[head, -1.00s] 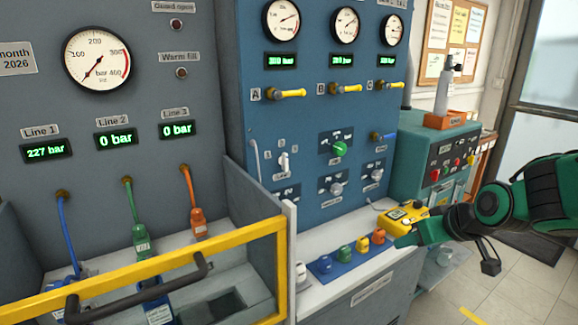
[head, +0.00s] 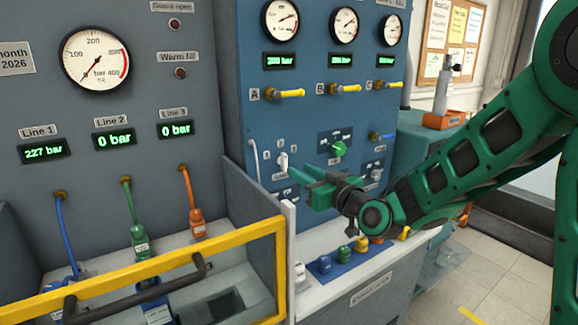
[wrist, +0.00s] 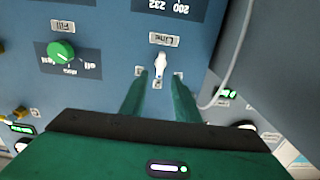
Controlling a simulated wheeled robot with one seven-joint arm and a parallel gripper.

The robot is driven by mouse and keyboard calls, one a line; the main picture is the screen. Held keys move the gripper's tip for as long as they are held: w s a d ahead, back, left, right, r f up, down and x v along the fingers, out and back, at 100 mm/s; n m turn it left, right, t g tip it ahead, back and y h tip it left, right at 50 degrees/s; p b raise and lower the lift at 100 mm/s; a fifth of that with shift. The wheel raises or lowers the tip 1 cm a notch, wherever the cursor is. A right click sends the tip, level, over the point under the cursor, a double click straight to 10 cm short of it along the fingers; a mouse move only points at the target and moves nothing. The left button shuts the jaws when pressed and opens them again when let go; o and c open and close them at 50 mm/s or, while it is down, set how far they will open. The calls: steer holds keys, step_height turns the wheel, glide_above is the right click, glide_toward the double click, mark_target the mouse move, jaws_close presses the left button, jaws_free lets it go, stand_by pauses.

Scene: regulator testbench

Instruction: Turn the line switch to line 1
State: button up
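The line switch (head: 282,162) is a small white lever on the blue panel, left of the green Fill knob. In the wrist view, which shows the panel upside down, the switch (wrist: 160,65) sits by the label "Line". My gripper (head: 303,178) is in front of the panel, close to the switch. In the wrist view its two green fingers (wrist: 158,82) are spread apart, with the switch between and just beyond their tips. The gripper is empty; contact with the lever cannot be made out.
The green Fill knob (head: 339,149) is right of the switch, and a pale cable (head: 254,160) hangs left of it. Colored blocks (head: 343,254) stand on the ledge below my arm. A yellow guard rail (head: 235,240) is at the lower left.

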mark_target(287, 162)
steer(key=x, duration=0.7)
steer(key=shift+w+a, duration=0.1)
steer(key=shift+w, duration=0.15)
jaws_close()
